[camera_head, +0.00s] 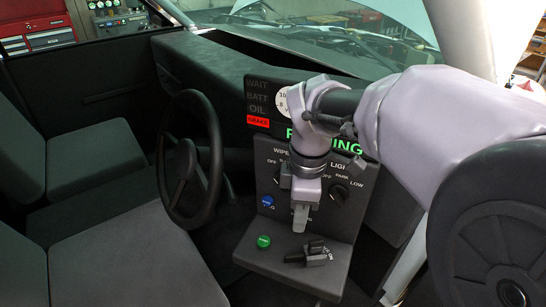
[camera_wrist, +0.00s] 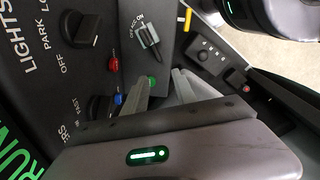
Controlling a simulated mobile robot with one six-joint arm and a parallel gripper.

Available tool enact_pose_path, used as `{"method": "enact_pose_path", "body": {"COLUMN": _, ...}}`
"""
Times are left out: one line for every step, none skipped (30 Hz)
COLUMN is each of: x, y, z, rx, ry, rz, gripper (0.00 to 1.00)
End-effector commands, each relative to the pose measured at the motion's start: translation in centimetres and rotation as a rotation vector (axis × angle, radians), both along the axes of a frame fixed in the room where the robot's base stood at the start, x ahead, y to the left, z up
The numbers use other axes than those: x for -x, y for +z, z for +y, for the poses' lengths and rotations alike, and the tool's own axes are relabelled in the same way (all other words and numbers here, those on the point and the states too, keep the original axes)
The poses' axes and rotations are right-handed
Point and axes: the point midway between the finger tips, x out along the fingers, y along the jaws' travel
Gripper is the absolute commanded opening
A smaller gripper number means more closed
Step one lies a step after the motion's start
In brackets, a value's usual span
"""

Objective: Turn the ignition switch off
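The ignition switch is a black lever switch (camera_head: 308,256) on the lower ledge of the dash panel, with small white lettering beside it. In the wrist view the switch (camera_wrist: 148,38) is at the top, beyond the fingertips; I cannot read its position for certain. My gripper (camera_head: 300,218) points down in front of the panel, above the ledge and apart from the switch. In the wrist view my gripper (camera_wrist: 161,76) shows two pale fingers spread with a gap and nothing held between them. The green "RUNNING" sign (camera_head: 335,144) is lit, partly hidden by my arm.
A green button (camera_head: 263,242) is left of the switch, and a blue button (camera_head: 267,201) is higher. A red button (camera_wrist: 113,64) shows in the wrist view. A light knob (camera_head: 339,193) sits right of my gripper. The steering wheel (camera_head: 216,170) stands left.

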Motion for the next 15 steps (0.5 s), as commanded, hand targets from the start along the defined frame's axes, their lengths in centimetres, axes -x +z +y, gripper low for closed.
{"method": "enact_pose_path", "body": {"x": -0.9, "y": 0.2, "z": 0.3, "rx": 0.015, "ry": 0.086, "rz": 0.021, "gripper": 0.33}}
{"method": "enact_pose_path", "body": {"x": -1.2, "y": 0.0, "z": 0.4, "rx": 0.022, "ry": 0.133, "rz": 0.032, "gripper": 0.33}}
{"method": "enact_pose_path", "body": {"x": -1.6, "y": -0.2, "z": 0.5, "rx": 0.029, "ry": 0.180, "rz": 0.040, "gripper": 0.33}}
{"method": "enact_pose_path", "body": {"x": -1.7, "y": -0.5, "z": 0.5, "rx": 0.032, "ry": 0.202, "rz": 0.044, "gripper": 0.33}}
{"method": "enact_pose_path", "body": {"x": -1.8, "y": -0.8, "z": 0.5, "rx": 0.034, "ry": 0.215, "rz": 0.046, "gripper": 0.33}}
{"method": "enact_pose_path", "body": {"x": -1.9, "y": -1.4, "z": 0.6, "rx": 0.035, "ry": 0.223, "rz": 0.048, "gripper": 0.33}}
{"method": "enact_pose_path", "body": {"x": -1.8, "y": -2.0, "z": 0.5, "rx": 0.035, "ry": 0.223, "rz": 0.050, "gripper": 0.33}}
{"method": "enact_pose_path", "body": {"x": -1.8, "y": -2.7, "z": 0.5, "rx": 0.035, "ry": 0.223, "rz": 0.050, "gripper": 0.33}}
{"method": "enact_pose_path", "body": {"x": -1.8, "y": -3.8, "z": 0.5, "rx": 0.033, "ry": 0.222, "rz": 0.051, "gripper": 0.33}}
{"method": "enact_pose_path", "body": {"x": -1.8, "y": -4.7, "z": 0.5, "rx": 0.034, "ry": 0.223, "rz": 0.050, "gripper": 0.33}}
{"method": "enact_pose_path", "body": {"x": -1.7, "y": -5.7, "z": 0.5, "rx": 0.034, "ry": 0.222, "rz": 0.051, "gripper": 0.33}}
{"method": "enact_pose_path", "body": {"x": -1.7, "y": -7.0, "z": 0.5, "rx": 0.034, "ry": 0.221, "rz": 0.050, "gripper": 0.33}}
{"method": "enact_pose_path", "body": {"x": -1.7, "y": -7.9, "z": 0.5, "rx": 0.033, "ry": 0.221, "rz": 0.050, "gripper": 0.33}}
{"method": "enact_pose_path", "body": {"x": -1.7, "y": -8.9, "z": 0.5, "rx": 0.033, "ry": 0.221, "rz": 0.051, "gripper": 0.33}}
{"method": "enact_pose_path", "body": {"x": -1.7, "y": -10.1, "z": 0.5, "rx": 0.033, "ry": 0.220, "rz": 0.050, "gripper": 0.33}}
